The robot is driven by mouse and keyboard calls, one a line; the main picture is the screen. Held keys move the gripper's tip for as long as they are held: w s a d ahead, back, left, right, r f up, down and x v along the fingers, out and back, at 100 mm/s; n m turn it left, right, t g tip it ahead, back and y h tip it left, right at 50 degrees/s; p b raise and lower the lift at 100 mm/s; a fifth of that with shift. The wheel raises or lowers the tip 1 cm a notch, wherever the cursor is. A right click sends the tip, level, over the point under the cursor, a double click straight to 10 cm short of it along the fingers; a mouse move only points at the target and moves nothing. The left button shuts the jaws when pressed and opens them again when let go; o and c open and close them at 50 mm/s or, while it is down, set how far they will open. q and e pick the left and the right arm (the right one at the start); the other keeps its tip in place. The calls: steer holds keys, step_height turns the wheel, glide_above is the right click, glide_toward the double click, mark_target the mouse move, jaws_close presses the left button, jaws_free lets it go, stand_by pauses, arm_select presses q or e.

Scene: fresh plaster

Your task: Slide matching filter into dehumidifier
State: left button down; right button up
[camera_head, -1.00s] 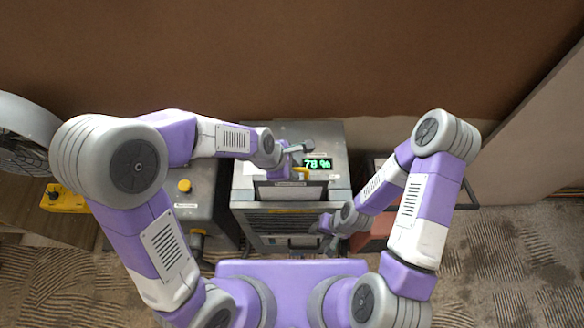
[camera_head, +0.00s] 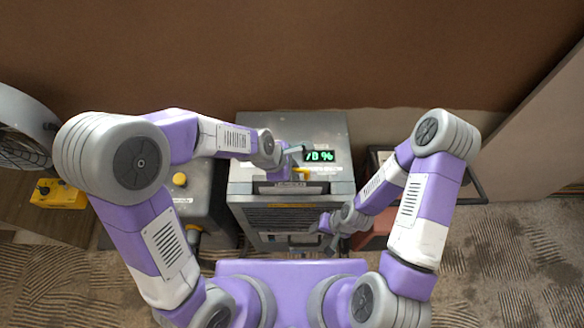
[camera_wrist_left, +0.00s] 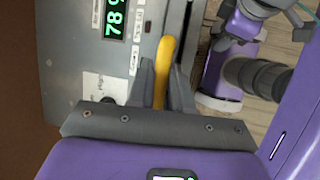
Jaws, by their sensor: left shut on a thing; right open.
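The grey dehumidifier (camera_head: 335,135) stands in the middle against the wall, with a green display (camera_head: 318,156). My left gripper (camera_head: 297,160) is over its top and shut on a yellow handle, which shows between the fingers in the left wrist view (camera_wrist_left: 163,70). The handle appears to belong to the filter (camera_head: 290,188), of which only a thin dark edge shows at the top front of the machine. How deep it sits is hidden. My right gripper (camera_head: 328,230) is open and empty near the lower right of the front grille (camera_head: 275,217).
Left stands a grey box with a yellow knob (camera_head: 180,180), then a yellow case (camera_head: 58,194) and a fan (camera_head: 22,135). Right of the machine are a dark frame (camera_head: 480,185) and a reddish object (camera_head: 372,240), partly behind my right arm. Patterned carpet lies open at right.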

arm_select(q)
steer(key=shift+f+b, duration=2.15)
steer(key=shift+f, duration=0.75)
steer(key=shift+d, duration=0.15)
steer(key=shift+f, duration=0.1)
steer(key=shift+f+b, duration=0.35)
steer(key=shift+f, duration=0.2)
steer(key=c, duration=1)
jaws_free()
steer(key=shift+o, duration=0.2)
steer(key=p+v, duration=0.2)
steer(key=v, duration=0.5)
steer(key=shift+r+p, duration=0.3)
steer(key=shift+p, duration=0.1)
